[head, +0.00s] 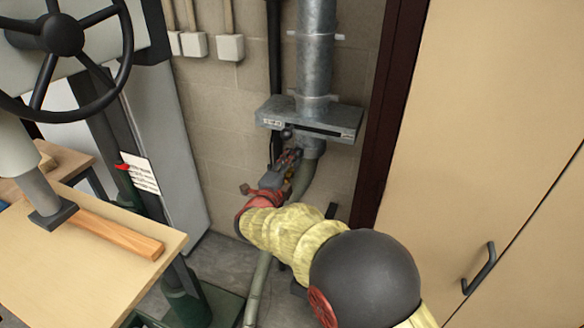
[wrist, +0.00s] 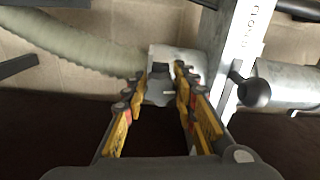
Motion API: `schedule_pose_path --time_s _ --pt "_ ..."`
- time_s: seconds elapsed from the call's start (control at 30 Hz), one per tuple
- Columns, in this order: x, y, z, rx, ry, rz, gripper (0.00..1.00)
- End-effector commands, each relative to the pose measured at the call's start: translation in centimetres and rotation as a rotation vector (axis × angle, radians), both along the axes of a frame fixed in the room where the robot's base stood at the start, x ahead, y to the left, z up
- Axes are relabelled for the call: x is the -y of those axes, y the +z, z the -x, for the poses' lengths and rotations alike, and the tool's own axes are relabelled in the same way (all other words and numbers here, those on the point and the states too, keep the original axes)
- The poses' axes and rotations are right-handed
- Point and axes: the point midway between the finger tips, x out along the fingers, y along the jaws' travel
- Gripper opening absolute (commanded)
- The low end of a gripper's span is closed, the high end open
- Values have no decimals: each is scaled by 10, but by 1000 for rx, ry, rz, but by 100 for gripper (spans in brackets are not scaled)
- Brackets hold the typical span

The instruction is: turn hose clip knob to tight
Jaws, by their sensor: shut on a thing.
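My gripper (wrist: 161,78) has its two yellow-sided fingers closed about a small dark grey knob (wrist: 160,92), which I take as the hose clip knob. It sits at the end of a pale ribbed hose (wrist: 75,48), where the hose meets a light metal collar (wrist: 178,56). The clip band itself is hard to make out. In the head view my gripper (head: 291,157) is small, just below the metal gate box on the duct. My arm covers part of the hose (head: 303,178), and the knob is too small to tell there.
A grey gate box (head: 335,120) with a black ball handle (wrist: 256,93) stands close beside my fingers. A galvanised duct (head: 316,50) rises above it. A dark post (head: 385,110) and a tan cabinet (head: 490,120) are at right. A workbench (head: 90,245) and handwheel machine (head: 62,35) are at left.

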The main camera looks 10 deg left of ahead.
Motion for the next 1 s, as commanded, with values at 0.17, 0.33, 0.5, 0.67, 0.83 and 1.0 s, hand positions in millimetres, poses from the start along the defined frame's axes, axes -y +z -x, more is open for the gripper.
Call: schedule_pose_path --time_s 0.17,0.33,0.5,0.67,0.83,1.0 --pt "0 -2 0 9 0 -87 2" --pt "0 -2 0 15 -1 -135 2" --pt "0 -2 0 18 -1 -158 3" --pt "1 -2 0 19 -1 -162 3" --pt "1 -3 0 19 -2 -161 3" --pt "1 -2 0 19 -2 -161 34"
